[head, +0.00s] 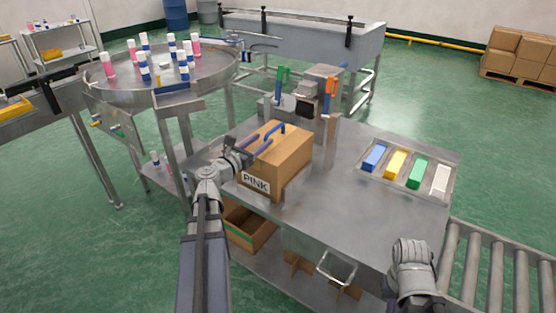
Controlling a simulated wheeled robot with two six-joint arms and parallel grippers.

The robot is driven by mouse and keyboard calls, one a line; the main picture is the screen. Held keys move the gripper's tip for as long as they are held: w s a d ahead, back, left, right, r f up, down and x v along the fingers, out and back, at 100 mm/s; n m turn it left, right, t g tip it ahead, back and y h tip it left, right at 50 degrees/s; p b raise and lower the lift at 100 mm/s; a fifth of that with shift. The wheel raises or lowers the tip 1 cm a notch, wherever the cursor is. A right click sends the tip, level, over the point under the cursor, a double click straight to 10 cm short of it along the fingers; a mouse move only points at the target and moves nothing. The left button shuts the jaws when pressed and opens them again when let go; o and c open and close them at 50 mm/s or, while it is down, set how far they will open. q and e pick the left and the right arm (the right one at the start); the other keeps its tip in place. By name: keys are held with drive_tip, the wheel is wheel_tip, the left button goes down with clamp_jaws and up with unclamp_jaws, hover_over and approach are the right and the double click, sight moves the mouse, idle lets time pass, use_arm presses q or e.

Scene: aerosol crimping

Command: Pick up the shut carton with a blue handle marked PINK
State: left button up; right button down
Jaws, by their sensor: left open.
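The shut carton (289,172) is a brown box with a white label reading PINK on its front. It stands upright on the grey metal table, left of the middle of the view. Its blue handle (274,135) arches up from the top. My left gripper (262,148) is open over the carton's top, with its fingers pointing at the handle and close beside it. I cannot tell whether the fingers touch the handle. My right arm's end shows at the lower right, over the table's front corner; its fingers are hidden.
A crimping station with an orange lever (330,88) and a green lever (283,75) stands behind the carton. A tray (451,171) of coloured blocks lies at the right. A round table (112,88) with bottles stands at the left. An open box (263,231) sits below. The table's middle is clear.

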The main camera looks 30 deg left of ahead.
sight(275, 128)
use_arm(q)
drive_tip(key=shift+r, duration=0.1)
drive_tip(key=shift+w+d, duration=0.1)
drive_tip(key=shift+w, duration=1.15)
drive_tip(key=shift+w+d+r, duration=0.1)
drive_tip(key=shift+w+r, duration=0.05)
drive_tip(key=shift+w, duration=0.25)
drive_tip(key=w, duration=0.4)
drive_tip(key=shift+w+d+r+p, duration=0.2)
drive_tip(key=shift+d+p, duration=0.15)
drive_tip(key=shift+p, duration=0.05)
drive_tip(key=shift+s, duration=0.1)
drive_tip(key=shift+c, duration=0.3)
clamp_jaws()
drive_tip(key=shift+r, duration=0.1)
